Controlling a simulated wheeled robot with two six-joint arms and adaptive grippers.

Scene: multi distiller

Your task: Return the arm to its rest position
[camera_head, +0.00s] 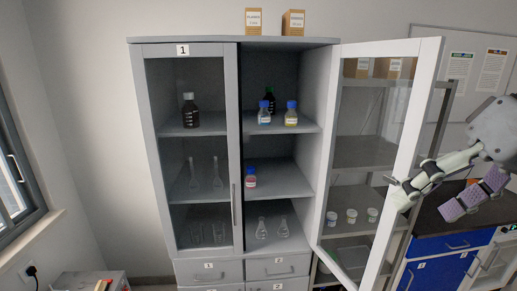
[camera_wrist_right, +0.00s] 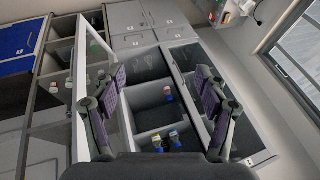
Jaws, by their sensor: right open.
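My right gripper (camera_head: 425,205) is at the right of the head view, beside the outer edge of the open glass door (camera_head: 380,150). Its two fingers with purple pads are spread apart, with nothing between them. In the right wrist view the fingers (camera_wrist_right: 160,78) frame the cabinet interior, which appears upside down beyond them. I cannot tell whether a fingertip touches the door. My left gripper is in neither view.
The grey cabinet (camera_head: 235,41) has its left door (camera_head: 162,150) shut. Blue-capped bottles (camera_head: 264,116) and flasks (camera_head: 262,228) stand on the open side's shelves. A dark-topped bench with blue drawers (camera_head: 435,270) stands at lower right, below my gripper.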

